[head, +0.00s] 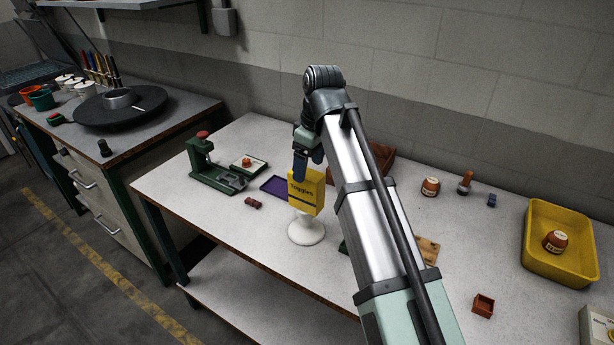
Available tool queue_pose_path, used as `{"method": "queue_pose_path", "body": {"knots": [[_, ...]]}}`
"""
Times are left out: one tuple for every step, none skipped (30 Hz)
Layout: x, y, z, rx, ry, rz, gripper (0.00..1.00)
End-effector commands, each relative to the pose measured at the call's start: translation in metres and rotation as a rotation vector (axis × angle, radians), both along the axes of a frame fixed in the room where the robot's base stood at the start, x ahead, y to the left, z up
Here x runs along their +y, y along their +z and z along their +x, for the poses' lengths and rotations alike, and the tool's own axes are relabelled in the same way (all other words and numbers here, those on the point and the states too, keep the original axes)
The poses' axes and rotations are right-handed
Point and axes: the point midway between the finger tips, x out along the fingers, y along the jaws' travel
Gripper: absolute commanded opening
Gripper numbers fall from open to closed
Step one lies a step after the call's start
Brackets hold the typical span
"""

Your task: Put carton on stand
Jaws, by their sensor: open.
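The yellow carton (305,194) with dark lettering appears upright on top of the white round-based stand (306,232). The carton's lower edge meets or overlaps the stand's neck in the picture, and I cannot see the contact itself. My gripper (308,161) is open, with its dark blue fingers at the carton's top edge. I cannot tell whether a finger touches the carton.
A green press (208,165), a purple tray (277,186) and a small dark red piece (253,203) lie to the left. A yellow tray (531,240) holding an orange-brown jar (555,241) is at right. My arm hides part of the table's middle.

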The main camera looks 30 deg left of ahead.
Motion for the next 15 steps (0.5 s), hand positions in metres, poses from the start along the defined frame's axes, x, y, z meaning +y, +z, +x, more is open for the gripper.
{"method": "queue_pose_path", "body": {"knots": [[-0.001,0.010,0.001,-0.001,0.000,0.001,0.78],[-0.001,0.015,0.001,-0.002,0.000,0.002,0.78],[-0.002,0.021,0.001,-0.001,0.000,0.002,0.78],[-0.003,0.025,0.001,-0.001,0.000,0.001,0.78],[-0.004,0.028,0.001,0.000,0.000,0.001,0.78],[-0.004,0.033,0.001,-0.001,0.000,0.001,0.78],[-0.005,0.037,0.001,-0.001,0.000,0.001,0.78],[-0.005,0.039,0.001,-0.001,0.000,0.001,0.78],[-0.006,0.042,0.001,-0.001,0.000,0.001,0.78],[-0.006,0.044,0.001,0.000,0.000,0.001,0.78],[-0.007,0.046,0.001,0.000,0.000,0.000,0.78],[-0.007,0.048,0.000,0.000,0.000,0.000,0.78],[-0.007,0.049,0.000,0.000,0.000,0.000,0.78],[-0.008,0.050,0.000,0.001,-0.001,-0.001,0.78],[-0.008,0.050,0.000,0.001,0.000,-0.001,0.78]]}}
